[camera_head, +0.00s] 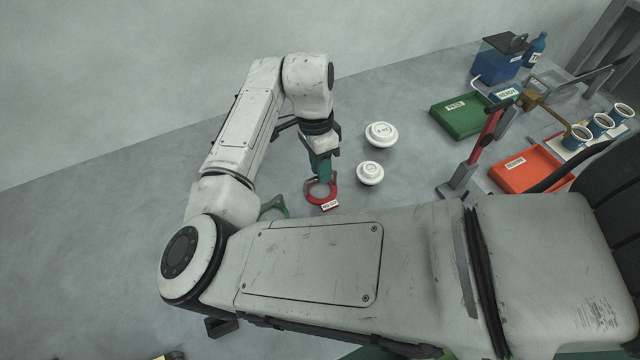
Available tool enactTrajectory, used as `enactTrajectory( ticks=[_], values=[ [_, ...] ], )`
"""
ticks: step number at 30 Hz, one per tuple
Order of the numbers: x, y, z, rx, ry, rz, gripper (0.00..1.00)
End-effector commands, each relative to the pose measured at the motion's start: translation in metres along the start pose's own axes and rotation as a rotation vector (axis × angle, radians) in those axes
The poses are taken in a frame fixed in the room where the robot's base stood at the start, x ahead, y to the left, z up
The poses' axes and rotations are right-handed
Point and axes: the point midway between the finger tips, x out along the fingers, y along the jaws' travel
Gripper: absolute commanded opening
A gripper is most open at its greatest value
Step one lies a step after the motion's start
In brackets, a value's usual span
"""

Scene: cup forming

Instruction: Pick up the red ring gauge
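The red ring gauge (333,190) is a red open ring with a small white label at its lower right. It lies on or just above the grey surface near the middle of the head view. My gripper (320,178) points down over the ring's far side, and its dark teal end overlaps the ring in the picture. I cannot tell whether the fingers are touching the ring, open or shut. The ring's far edge is partly hidden by the gripper.
A green ring gauge (277,205) lies just left, partly hidden by my arm. Two white round stepped pieces (381,134) (369,173) stand to the right. Farther right are a green tray (461,113), a red-orange tray (530,171) and several blue cups (601,122).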

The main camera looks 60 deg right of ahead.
Motion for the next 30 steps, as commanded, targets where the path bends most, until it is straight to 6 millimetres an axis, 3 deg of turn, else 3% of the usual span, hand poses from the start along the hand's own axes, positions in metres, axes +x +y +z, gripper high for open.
enactTrajectory(
  ticks=[9,18,26,30],
  values=[
    [0.041,-0.002,-0.003,-0.001,-0.001,0.002,0.25],
    [0.047,-0.003,-0.003,0.000,-0.001,0.000,0.25],
    [0.047,-0.002,-0.003,0.000,-0.001,0.001,0.01],
    [0.046,-0.002,-0.003,0.000,-0.001,0.001,0.00]
  ],
)
